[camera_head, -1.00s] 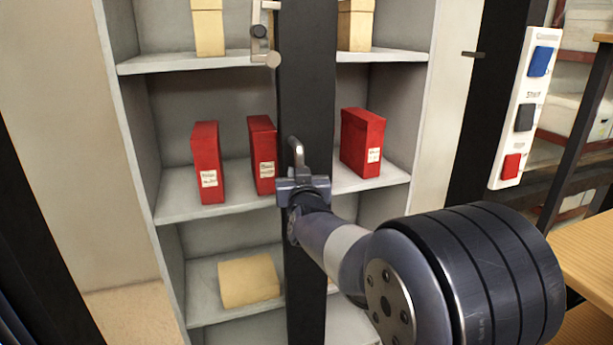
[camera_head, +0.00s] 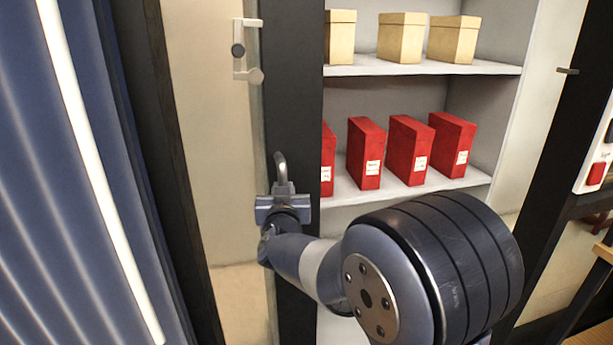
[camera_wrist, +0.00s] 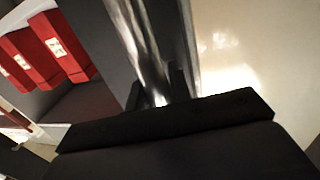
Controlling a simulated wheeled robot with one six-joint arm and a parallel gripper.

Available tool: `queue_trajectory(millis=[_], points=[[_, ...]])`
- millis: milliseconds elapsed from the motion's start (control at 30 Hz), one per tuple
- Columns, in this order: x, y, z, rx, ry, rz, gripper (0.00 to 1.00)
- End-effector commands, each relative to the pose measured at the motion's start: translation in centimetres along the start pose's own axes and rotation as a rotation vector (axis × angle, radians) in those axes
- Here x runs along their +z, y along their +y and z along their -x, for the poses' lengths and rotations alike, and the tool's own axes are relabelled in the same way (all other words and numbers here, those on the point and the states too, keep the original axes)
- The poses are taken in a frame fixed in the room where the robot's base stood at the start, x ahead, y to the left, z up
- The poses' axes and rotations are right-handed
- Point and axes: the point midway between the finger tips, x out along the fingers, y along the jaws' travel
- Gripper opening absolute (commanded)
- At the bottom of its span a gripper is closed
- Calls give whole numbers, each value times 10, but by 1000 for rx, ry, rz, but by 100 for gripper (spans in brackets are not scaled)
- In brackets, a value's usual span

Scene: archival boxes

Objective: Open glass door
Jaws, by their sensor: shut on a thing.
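The glass door's dark frame edge (camera_head: 291,80) stands upright left of centre in the head view, with see-through glass (camera_head: 205,150) to its left. A metal handle (camera_head: 280,165) sticks up from my gripper (camera_head: 282,192) at the door edge. My gripper is shut on this handle. In the wrist view the shiny handle (camera_wrist: 140,40) runs down between my fingers (camera_wrist: 165,88), and its lower part is hidden by the gripper body. A lock fitting (camera_head: 240,50) is on the door above the handle.
Right of the door edge, shelves (camera_head: 425,69) hold red boxes (camera_head: 408,150) and tan boxes (camera_head: 402,38). A blue ribbed surface (camera_head: 50,200) fills the left side. A switch panel (camera_head: 596,165) is at the far right edge.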

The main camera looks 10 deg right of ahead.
Motion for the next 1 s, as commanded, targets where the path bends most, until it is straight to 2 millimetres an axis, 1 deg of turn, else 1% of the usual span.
queue_trajectory(millis=[33,100,200,300,500,800,833,900,1000], points=[[-5,-13,2,-4,-2,0,0],[-4,-24,4,-3,-1,0,0],[-3,-37,7,-1,0,0,0],[-3,-46,9,1,2,-1,0],[-2,-52,10,4,4,-2,0],[-2,-52,10,4,5,-2,0],[-2,-52,10,4,5,-2,22],[-2,-52,10,3,5,-2,28],[-1,-52,10,3,4,-2,29]])
